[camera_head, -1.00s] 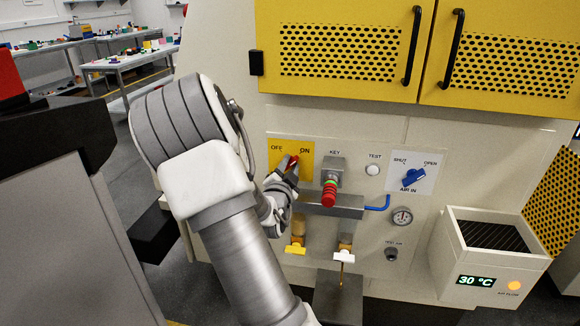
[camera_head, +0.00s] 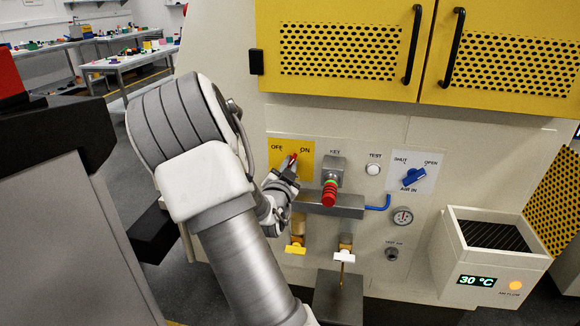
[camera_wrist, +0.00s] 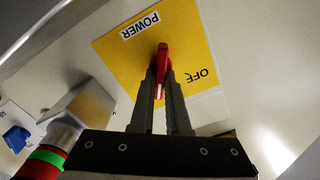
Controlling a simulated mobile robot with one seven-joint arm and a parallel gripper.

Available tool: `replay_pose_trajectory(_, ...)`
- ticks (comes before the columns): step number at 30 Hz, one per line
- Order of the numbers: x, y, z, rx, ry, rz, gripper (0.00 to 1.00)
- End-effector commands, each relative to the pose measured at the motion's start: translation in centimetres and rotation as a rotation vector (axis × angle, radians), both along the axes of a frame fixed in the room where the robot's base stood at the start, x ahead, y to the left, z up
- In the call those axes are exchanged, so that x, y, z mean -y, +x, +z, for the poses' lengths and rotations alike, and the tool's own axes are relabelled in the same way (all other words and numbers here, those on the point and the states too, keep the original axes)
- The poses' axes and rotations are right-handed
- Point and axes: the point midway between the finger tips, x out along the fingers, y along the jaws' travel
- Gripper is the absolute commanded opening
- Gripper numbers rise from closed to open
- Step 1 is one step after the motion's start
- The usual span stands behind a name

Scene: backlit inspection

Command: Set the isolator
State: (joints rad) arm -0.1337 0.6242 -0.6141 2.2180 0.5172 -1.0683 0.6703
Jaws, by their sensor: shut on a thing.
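The isolator is a red handle (camera_head: 293,158) on a yellow plate (camera_head: 306,147) marked OFF and ON. In the head view the handle leans slightly right of upright, its tip between the two marks. In the wrist view the red handle (camera_wrist: 163,58) stands out between my fingertips, and the yellow plate (camera_wrist: 120,60) shows POWER and OFF; the ON mark is hidden. My gripper (camera_wrist: 161,80) is shut on the handle, one finger on each side. In the head view my gripper (camera_head: 288,173) partly covers the handle and the plate's lower part.
Right of the plate is a key switch with a red and green barrel (camera_head: 329,192). Further right are a white TEST button (camera_head: 373,170) and a blue AIR IN knob (camera_head: 413,177). A grey ledge (camera_head: 345,206) juts out below. Yellow doors (camera_head: 335,50) are above.

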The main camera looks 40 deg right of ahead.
Motion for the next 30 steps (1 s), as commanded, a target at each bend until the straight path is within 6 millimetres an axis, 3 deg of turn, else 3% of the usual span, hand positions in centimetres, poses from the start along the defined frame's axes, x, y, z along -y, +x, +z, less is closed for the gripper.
replay_pose_trajectory(30,-0.57,0.61,0.15,-0.732,-0.625,0.001,0.0)
